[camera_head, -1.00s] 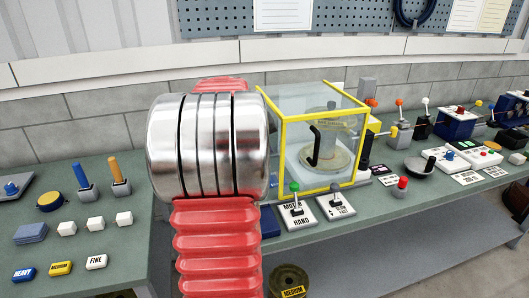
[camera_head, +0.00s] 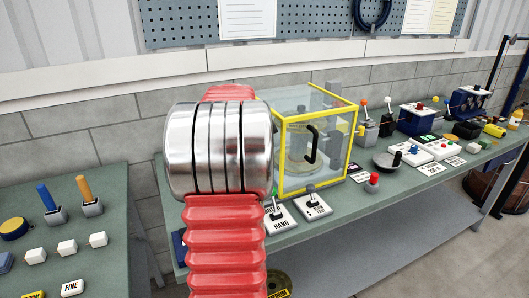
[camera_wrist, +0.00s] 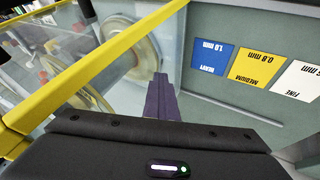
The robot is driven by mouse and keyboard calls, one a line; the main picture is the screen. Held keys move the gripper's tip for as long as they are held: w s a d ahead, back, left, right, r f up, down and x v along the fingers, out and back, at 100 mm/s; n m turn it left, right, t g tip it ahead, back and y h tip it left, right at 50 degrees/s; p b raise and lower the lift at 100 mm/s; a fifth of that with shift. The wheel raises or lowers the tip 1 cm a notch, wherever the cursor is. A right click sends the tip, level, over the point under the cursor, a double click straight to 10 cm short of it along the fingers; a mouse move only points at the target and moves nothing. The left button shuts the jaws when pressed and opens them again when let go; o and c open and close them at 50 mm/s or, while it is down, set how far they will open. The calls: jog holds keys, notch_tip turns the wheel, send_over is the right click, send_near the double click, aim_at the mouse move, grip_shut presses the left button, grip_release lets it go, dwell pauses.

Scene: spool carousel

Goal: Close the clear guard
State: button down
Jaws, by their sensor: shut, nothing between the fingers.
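The clear guard (camera_head: 332,130) is a see-through box with yellow edges on the bench, and a black handle (camera_head: 310,144) is on its front. Its handle panel stands upright at the front; I cannot tell whether it is fully shut. A spool (camera_head: 298,150) shows dimly inside. In the wrist view a yellow guard edge (camera_wrist: 90,72) runs diagonally, with a spool (camera_wrist: 135,50) seen through clear panels. My gripper (camera_wrist: 160,82) is shut and empty, close to the yellow edge; contact is unclear. In the head view my arm hides the gripper and the guard's left side.
Labelled switch panels (camera_head: 312,206) lie before the guard. Heavy, medium and fine labels (camera_wrist: 255,66) show upside down in the wrist view. A red-button control (camera_head: 373,182) and several boxes stand to the right. Coloured levers (camera_head: 48,200) are on the left bench.

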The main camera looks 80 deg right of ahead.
jog(key=shift+s+d+r, duration=0.1)
jog(key=shift+s+d, duration=0.15)
jog(key=shift+d, duration=0.05)
jog(key=w+a+r, duration=0.5)
jog(key=a+r, duration=0.2)
jog(key=a, duration=0.2)
jog(key=shift+r, duration=0.35)
jog(key=shift+f, duration=0.1)
dwell(0.5)
